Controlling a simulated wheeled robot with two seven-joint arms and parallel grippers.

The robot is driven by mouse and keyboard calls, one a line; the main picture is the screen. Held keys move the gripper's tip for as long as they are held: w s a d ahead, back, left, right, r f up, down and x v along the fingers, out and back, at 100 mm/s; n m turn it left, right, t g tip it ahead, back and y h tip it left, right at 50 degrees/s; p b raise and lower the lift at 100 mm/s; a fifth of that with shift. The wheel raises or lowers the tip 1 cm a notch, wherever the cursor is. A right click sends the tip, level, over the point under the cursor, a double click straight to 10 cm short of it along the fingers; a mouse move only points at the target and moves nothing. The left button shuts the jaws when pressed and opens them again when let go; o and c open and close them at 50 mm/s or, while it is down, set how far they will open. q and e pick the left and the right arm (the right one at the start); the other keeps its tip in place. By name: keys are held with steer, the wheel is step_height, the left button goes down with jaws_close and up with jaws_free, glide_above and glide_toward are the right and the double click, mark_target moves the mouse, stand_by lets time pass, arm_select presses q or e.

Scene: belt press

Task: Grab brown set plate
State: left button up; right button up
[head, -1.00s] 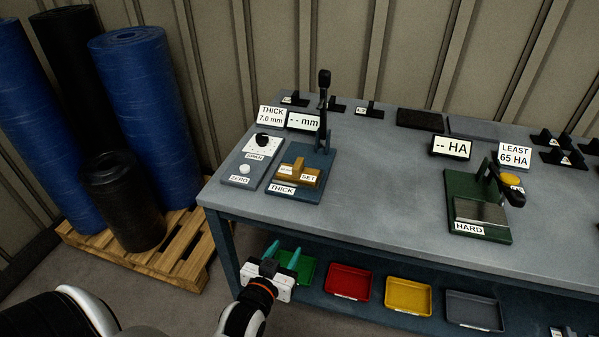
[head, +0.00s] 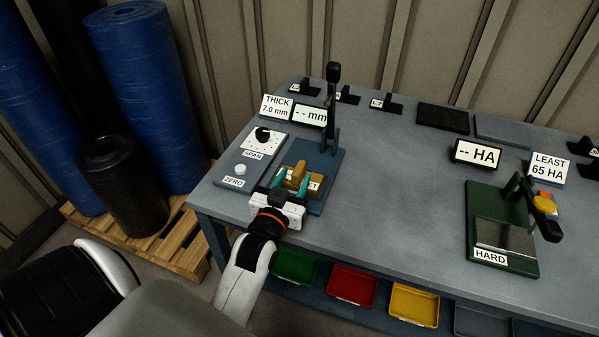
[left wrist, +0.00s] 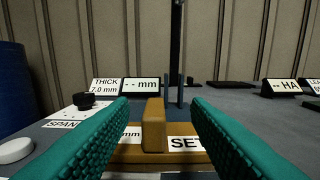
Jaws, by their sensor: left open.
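The brown set plate (head: 297,175) sits on the blue thickness gauge (head: 318,171) at the left of the table. It has an upright brown block as a handle and a SET label, partly hidden by my gripper in the head view. My left gripper (head: 291,186) is open, with teal fingers in front of the plate. In the left wrist view, the plate's upright block (left wrist: 154,125) stands between the two open fingers, slightly left of centre and beyond their tips. I cannot see that either finger touches it. My right gripper is not in view.
The SPAN and ZERO panel (head: 250,160) is just left of the gauge. The gauge's tall black lever (head: 332,100) rises behind the plate. A green HARD tester (head: 500,230) stands to the right, with clear table between. Coloured trays (head: 352,284) sit on the lower shelf.

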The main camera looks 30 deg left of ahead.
mark_target(301, 162)
arm_select(q)
steer(key=shift+w+a, duration=0.15)
steer(key=shift+w, duration=0.45)
steer(key=shift+w+a+f, duration=0.15)
steer(key=shift+w+a, duration=0.05)
steer(key=shift+w, duration=0.45)
steer(key=x, duration=0.1)
steer(key=p+x, duration=0.1)
steer(key=x, duration=0.1)
steer(key=shift+w+a+f, duration=0.2)
steer(key=shift+a, duration=0.1)
steer(key=shift+w+a+f, duration=0.1)
steer(key=shift+w, duration=0.35)
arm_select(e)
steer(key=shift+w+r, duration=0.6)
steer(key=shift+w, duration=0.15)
arm_select(q)
jaws_close()
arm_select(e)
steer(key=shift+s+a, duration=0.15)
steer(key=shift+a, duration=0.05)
